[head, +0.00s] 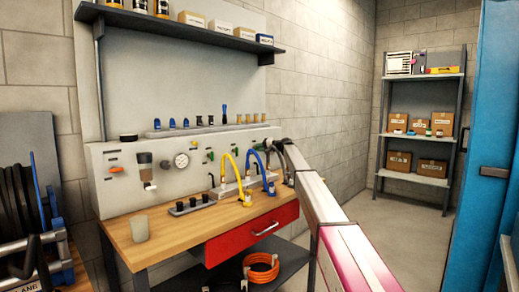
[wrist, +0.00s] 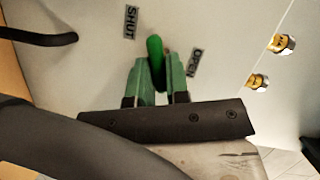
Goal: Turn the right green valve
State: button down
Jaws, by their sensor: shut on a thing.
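The right green valve's handle (wrist: 155,47) shows in the wrist view as a rounded green lever on the pale panel. It lies between a SHUT label (wrist: 130,22) on its left and an OPEN label (wrist: 194,63) on its right. My gripper (wrist: 159,72) has its two green fingers on either side of the handle, shut on it. In the head view my gripper (head: 284,146) is at the right end of the grey panel (head: 125,190), and the valve there is mostly hidden. Another green valve (head: 210,155) sits further left on the panel.

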jog(key=shift+f+m+y, duration=0.1)
jog(key=shift+m+y, duration=0.5)
jog(key=shift+m, duration=0.8)
jog(key=c, duration=1.1)
grip_release()
jog(key=shift+c, duration=0.2)
jog(key=v, duration=1.1)
jog(key=shift+w, duration=0.1)
jog(key=shift+f, duration=0.1)
